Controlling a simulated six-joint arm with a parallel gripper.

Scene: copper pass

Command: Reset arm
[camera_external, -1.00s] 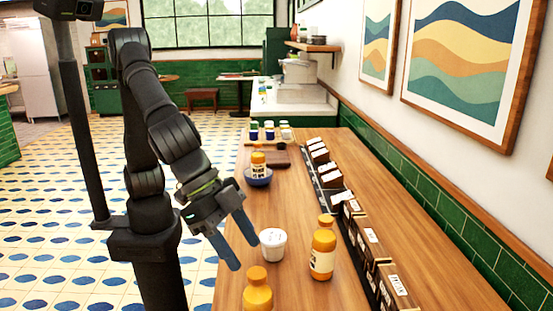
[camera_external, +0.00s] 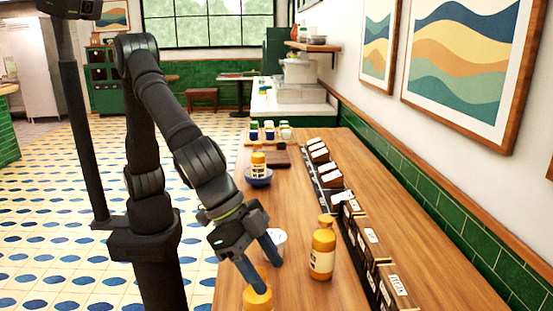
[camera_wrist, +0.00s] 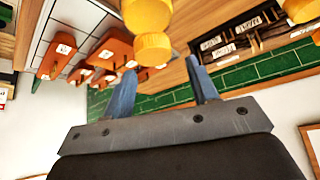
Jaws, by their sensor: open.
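My gripper (camera_external: 268,274) is open, with two blue fingers angled down over the near left part of the wooden counter (camera_external: 345,285). In the outside view its fingers overlap the nearest orange bottle (camera_external: 257,299) and partly hide a white tub (camera_external: 281,246); I cannot tell whether they touch. In the wrist view the open fingers (camera_wrist: 162,90) have nothing held between them, and an orange bottle with a yellow-orange cap (camera_wrist: 153,49) shows beyond them. Another orange bottle with a pale label (camera_external: 322,250) stands upright to the right.
A row of dark labelled boxes (camera_external: 371,250) runs along the wall side. A blue bowl (camera_external: 258,179) holding an orange bottle (camera_external: 258,160) stands farther back. Several small jars (camera_external: 269,132) are behind it.

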